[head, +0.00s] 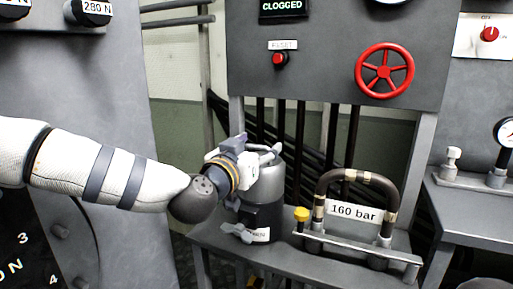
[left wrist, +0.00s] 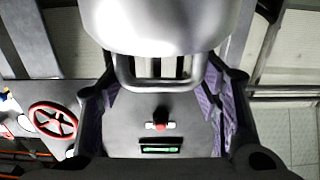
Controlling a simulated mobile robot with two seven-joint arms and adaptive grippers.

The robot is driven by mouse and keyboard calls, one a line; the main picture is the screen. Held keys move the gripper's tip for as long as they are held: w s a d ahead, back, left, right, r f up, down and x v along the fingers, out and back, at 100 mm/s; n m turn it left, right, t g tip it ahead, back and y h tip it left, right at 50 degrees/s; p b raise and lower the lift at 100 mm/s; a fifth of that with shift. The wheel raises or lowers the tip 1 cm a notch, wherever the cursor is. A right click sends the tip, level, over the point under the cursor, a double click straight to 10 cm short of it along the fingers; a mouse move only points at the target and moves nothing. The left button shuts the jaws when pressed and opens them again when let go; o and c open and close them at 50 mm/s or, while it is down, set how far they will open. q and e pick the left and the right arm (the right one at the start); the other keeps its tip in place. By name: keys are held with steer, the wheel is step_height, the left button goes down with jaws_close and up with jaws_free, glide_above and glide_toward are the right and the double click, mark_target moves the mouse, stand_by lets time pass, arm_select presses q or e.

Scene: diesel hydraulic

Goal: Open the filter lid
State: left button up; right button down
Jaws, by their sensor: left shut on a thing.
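The filter (head: 262,222) is an upright cylinder with a dark lower body and a label, standing on the grey bench. Its lid (head: 271,181) is silver-grey, with a light bar handle (head: 272,152) at the top. My left gripper (head: 250,156) reaches in from the left and is shut on the handle. In the left wrist view the bright rounded lid (left wrist: 165,22) fills the top middle, and its looped handle (left wrist: 155,84) lies between the purple-padded fingers of my left gripper (left wrist: 160,82). The fingertip contact is partly hidden in the head view. My right gripper is out of view.
A black hose loop with a "160 bar" sign (head: 353,212) and a yellow knob (head: 301,214) stand right of the filter. A red handwheel (head: 385,70) and a red reset button (head: 279,58) are on the panel above. Dark pipes (head: 300,128) run behind.

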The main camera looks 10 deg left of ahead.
arm_select(q)
steer(key=shift+w+d+r+p, duration=0.35)
steer(key=shift+w+r, duration=0.4)
steer(key=shift+r, duration=0.15)
steer(key=w, duration=0.2)
steer(key=w+d+r, duration=0.1)
steer(key=shift+c, duration=0.2)
steer(key=shift+x, duration=0.9)
steer(key=shift+c, duration=0.2)
steer(key=shift+w+d+f, duration=0.15)
steer(key=shift+w+f, duration=0.05)
steer(key=shift+w, duration=0.1)
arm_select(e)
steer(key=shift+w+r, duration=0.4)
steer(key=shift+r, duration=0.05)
arm_select(q)
steer(key=shift+d+f, duration=0.1)
steer(key=shift+f, duration=0.15)
steer(key=o, duration=1.4)
steer(key=shift+o, duration=0.4)
steer(key=shift+w, duration=0.15)
steer(key=shift+r, duration=0.1)
